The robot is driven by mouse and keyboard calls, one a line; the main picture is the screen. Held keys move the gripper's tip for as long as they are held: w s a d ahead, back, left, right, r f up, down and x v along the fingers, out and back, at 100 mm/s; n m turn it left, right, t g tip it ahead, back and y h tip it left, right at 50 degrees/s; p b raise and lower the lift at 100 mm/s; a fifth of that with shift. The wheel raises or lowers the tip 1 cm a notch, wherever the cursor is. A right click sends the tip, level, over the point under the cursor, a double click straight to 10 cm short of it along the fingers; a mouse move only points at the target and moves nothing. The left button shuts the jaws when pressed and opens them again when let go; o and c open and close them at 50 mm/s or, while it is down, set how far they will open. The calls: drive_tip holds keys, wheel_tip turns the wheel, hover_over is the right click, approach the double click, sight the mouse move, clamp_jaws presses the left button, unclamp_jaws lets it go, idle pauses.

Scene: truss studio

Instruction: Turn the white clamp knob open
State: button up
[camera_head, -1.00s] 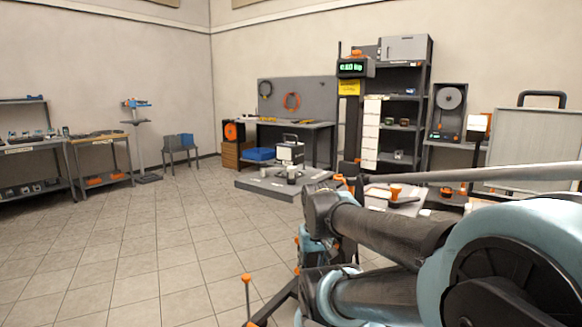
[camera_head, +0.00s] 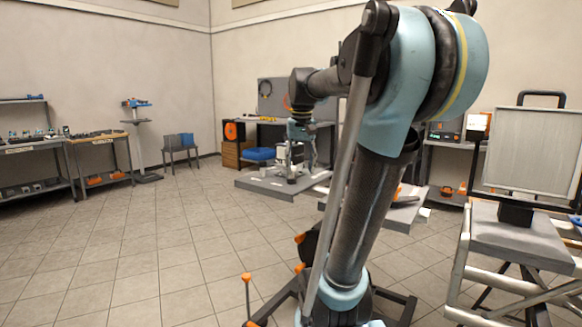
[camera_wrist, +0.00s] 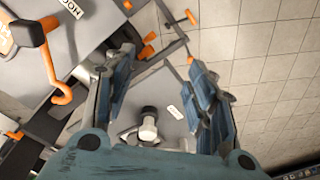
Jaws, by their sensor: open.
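The arm and gripper hide part of what stands on that platform.
A blue bin (camera_head: 259,154) and a workbench stand behind the platform. A grey-topped cart (camera_head: 515,240) is at the right. Orange-handled parts (camera_wrist: 28,32) lie at the upper left of the wrist view. The tiled floor at the left is open.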

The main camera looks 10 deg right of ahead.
drive_tip(key=w+r+m+g, duration=0.1)
drive_tip(key=w+r, duration=1.2)
drive_tip(key=w, duration=0.4)
wheel_tip(320, 180, down, 17)
drive_tip(key=shift+f, duration=0.1)
clamp_jaws()
